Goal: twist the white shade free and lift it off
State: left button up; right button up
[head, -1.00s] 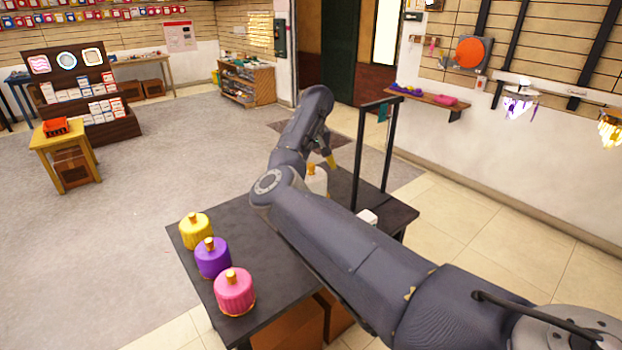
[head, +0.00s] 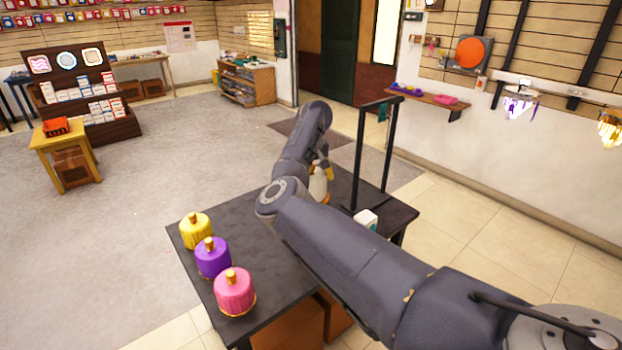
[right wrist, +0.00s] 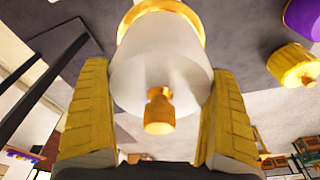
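The white shade (head: 318,188) stands on the dark table beyond my right arm. In the right wrist view the white shade (right wrist: 160,70) has a gold knob (right wrist: 159,110) facing the camera and a gold rim at its far end. My right gripper (head: 325,164) is at the shade. Its two yellow fingers (right wrist: 160,75) stand open, one on each side of the shade and very close to it. I cannot tell whether they touch it. My arm hides part of the table near the shade. My left gripper is not in view.
Yellow (head: 195,232), purple (head: 213,259) and pink (head: 235,293) shades stand along the table's (head: 265,245) left side. A black upright frame (head: 362,155) rises just right of the white shade.

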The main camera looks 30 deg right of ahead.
jog(key=c, duration=0.7)
jog(key=shift+r+n, duration=0.1)
jog(key=shift+n, duration=1.8)
jog(key=shift+y, duration=0.3)
jog(key=shift+n, duration=1.9)
jog(key=shift+y, duration=0.3)
jog(key=shift+n, duration=1.7)
